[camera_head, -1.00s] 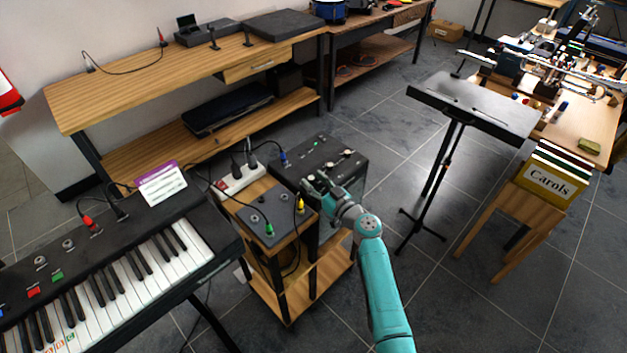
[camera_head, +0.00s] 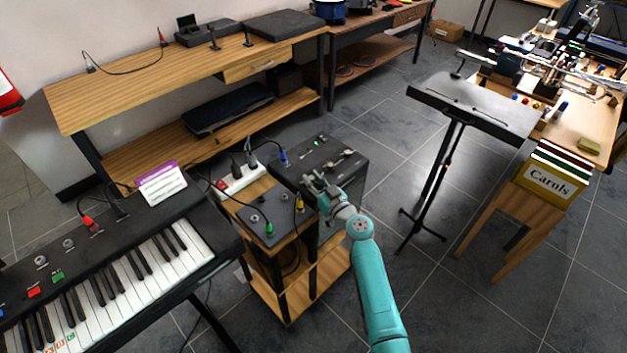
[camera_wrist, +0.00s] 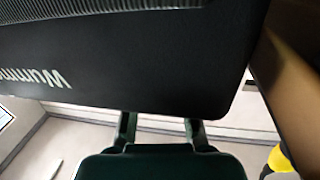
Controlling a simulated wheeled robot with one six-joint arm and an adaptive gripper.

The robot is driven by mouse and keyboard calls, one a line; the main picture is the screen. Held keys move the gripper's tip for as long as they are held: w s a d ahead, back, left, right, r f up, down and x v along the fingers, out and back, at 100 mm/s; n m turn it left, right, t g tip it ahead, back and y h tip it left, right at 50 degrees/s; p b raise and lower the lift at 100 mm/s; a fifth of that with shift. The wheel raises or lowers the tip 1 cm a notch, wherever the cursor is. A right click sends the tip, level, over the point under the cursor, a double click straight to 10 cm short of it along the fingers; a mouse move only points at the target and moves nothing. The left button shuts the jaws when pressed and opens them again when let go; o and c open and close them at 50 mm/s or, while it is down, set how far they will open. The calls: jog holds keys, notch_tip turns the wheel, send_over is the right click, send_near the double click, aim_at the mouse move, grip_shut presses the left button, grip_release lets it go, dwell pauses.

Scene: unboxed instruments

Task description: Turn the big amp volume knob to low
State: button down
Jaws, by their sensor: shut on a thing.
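The big amp (camera_head: 330,157) is a black box standing behind the small wooden stand in the head view, with light knobs and a small green light on its top. In the wrist view its dark front (camera_wrist: 130,65) fills the upper part, with a grille and upside-down white lettering. My gripper (camera_head: 312,183) is at the amp's near left top edge. In the wrist view my gripper's fingers (camera_wrist: 160,116) reach past the amp's edge, which hides their tips. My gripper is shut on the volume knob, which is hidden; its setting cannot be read.
A wooden stand (camera_head: 275,290) left of my arm carries a grey pedal box (camera_head: 262,222) and a white power strip (camera_head: 240,180) with cables. A keyboard (camera_head: 110,270) is at the left. A black music stand (camera_head: 475,108) is at the right, with clear floor before it.

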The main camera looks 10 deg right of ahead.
jog(key=shift+m+h, duration=0.3)
jog(key=shift+h, duration=0.1)
jog(key=c, duration=1)
grip_release()
jog(key=shift+s, duration=0.1)
jog(key=v, duration=1.1)
jog(key=shift+s+d+f, duration=0.1)
jog(key=shift+s+d, duration=0.05)
jog(key=shift+s, duration=0.2)
